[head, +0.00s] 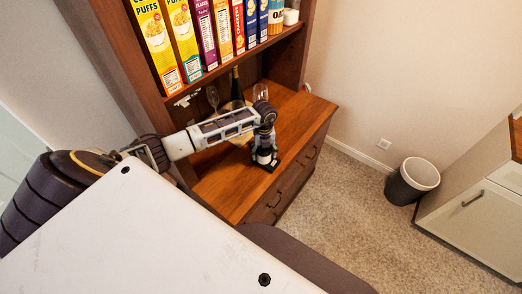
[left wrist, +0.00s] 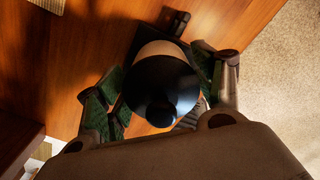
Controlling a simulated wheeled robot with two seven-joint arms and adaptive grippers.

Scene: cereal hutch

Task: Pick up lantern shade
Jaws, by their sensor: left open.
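The lantern shade, as far as I can tell, is the dark, glossy domed piece with a pale part at its far side (left wrist: 163,82) in the left wrist view. In the head view it shows as a small black and white shape (head: 264,157) on the hutch's wooden top, partly hidden by my gripper. My left gripper (head: 266,146) is above it, pointing down. In the left wrist view its green-padded fingers (left wrist: 158,88) are open, one on each side of the dome. Whether they touch it I cannot tell. My right gripper is not in view.
The wooden counter (head: 218,193) is clear at its front left. A dark bottle (head: 236,88) and glasses (head: 261,92) stand behind my gripper. A shelf of cereal boxes (head: 207,35) hangs above. A bin (head: 412,180) stands on the carpet at right.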

